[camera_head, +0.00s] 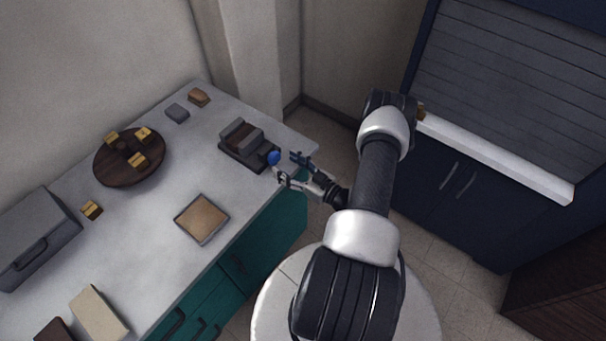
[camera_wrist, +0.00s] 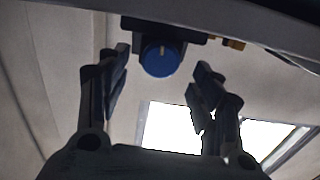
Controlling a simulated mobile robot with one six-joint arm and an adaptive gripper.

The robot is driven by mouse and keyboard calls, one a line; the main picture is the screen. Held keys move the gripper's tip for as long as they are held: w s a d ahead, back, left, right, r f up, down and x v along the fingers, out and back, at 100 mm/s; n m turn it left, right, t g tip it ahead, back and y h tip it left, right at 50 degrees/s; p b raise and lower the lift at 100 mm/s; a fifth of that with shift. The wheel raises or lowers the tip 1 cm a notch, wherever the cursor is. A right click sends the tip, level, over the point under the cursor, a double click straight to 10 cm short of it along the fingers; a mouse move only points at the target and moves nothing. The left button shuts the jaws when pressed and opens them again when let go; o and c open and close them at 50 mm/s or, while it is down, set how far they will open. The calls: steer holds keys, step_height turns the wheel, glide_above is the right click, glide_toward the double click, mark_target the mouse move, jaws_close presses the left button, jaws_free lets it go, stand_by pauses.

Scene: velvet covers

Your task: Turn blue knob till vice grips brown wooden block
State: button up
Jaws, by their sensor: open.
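The blue knob (camera_head: 273,157) is on the front end of a dark vice (camera_head: 238,150) near the bench edge. It also shows in the wrist view (camera_wrist: 160,57), round, with a pale mark near its top. A brown wooden block (camera_head: 238,128) appears to sit between the vice jaws; I cannot tell whether they touch it. My gripper (camera_head: 287,167) is open, close to the knob at the bench edge. In the wrist view my two fingers (camera_wrist: 158,85) stand apart, with the knob ahead of and between their tips.
A round dark wooden tray (camera_head: 107,175) with several yellow blocks stands at the left. A square tan tray (camera_head: 202,218) lies near the front edge. A grey toolbox (camera_head: 35,235) is at the far left. Small blocks lie at the back. A dark blue cabinet (camera_head: 440,170) stands at the right.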

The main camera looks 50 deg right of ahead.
steer(key=s, duration=0.8)
steer(key=shift+d, duration=0.25)
